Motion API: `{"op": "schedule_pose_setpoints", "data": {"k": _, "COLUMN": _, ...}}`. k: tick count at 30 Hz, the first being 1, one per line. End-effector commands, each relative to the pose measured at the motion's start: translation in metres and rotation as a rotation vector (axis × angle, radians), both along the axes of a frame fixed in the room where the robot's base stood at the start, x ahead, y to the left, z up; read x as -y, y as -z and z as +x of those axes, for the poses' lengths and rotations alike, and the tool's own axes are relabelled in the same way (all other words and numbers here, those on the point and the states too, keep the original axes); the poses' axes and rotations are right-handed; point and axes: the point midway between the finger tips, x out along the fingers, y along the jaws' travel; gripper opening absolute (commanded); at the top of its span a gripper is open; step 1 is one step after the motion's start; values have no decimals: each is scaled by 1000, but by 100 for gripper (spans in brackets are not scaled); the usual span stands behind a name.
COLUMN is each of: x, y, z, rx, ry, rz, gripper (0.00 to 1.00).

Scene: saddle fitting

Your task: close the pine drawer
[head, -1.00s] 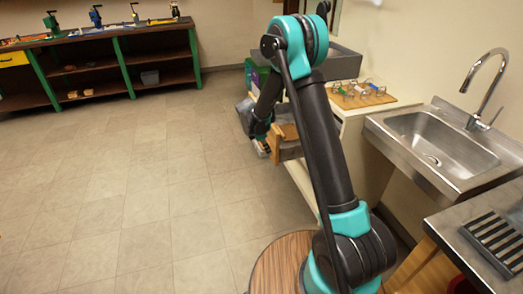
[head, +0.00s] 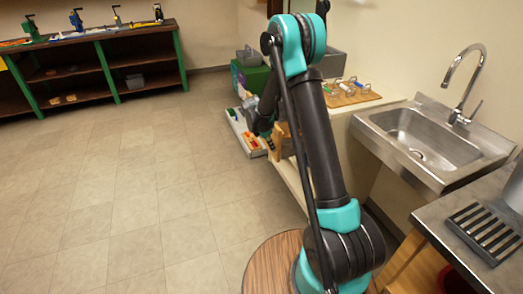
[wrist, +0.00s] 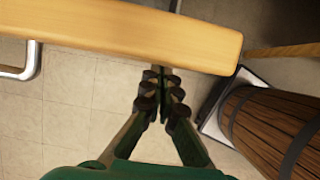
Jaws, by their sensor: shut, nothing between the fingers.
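The pine drawer's light wooden front (wrist: 120,35) crosses the top of the wrist view, with a bent metal handle (wrist: 32,65) at its left. In the head view a small piece of light wood (head: 277,142) shows beside my dark forearm; most of the drawer is hidden behind my arm. My gripper (wrist: 161,88) is shut and empty. In the wrist view its fingertips lie close to the board's lower edge; I cannot tell whether they touch it. In the head view my gripper is not clearly visible.
A dark wooden barrel (wrist: 275,125) stands close at the right in the wrist view. A pale tray of coloured pieces (head: 236,119) lies beyond my arm. A steel sink (head: 425,140) is at the right. The tiled floor (head: 130,190) at the left is clear.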

Motion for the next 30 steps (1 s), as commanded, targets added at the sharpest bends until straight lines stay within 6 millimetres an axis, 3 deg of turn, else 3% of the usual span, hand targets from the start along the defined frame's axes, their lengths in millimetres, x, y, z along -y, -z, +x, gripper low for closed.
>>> {"op": "schedule_pose_setpoints", "data": {"k": 6, "x": 62, "y": 0, "z": 19, "rx": 1, "ry": 6, "rz": -1, "gripper": 0}}
{"op": "schedule_pose_setpoints", "data": {"k": 15, "x": 134, "y": 0, "z": 43, "rx": 1, "ry": 4, "rz": 0, "gripper": 0}}
{"op": "schedule_pose_setpoints", "data": {"k": 22, "x": 171, "y": 0, "z": 55, "rx": 0, "ry": 2, "rz": 0, "gripper": 0}}
{"op": "schedule_pose_setpoints", "data": {"k": 30, "x": 189, "y": 0, "z": 62, "rx": 0, "ry": 0, "rz": 0, "gripper": 0}}
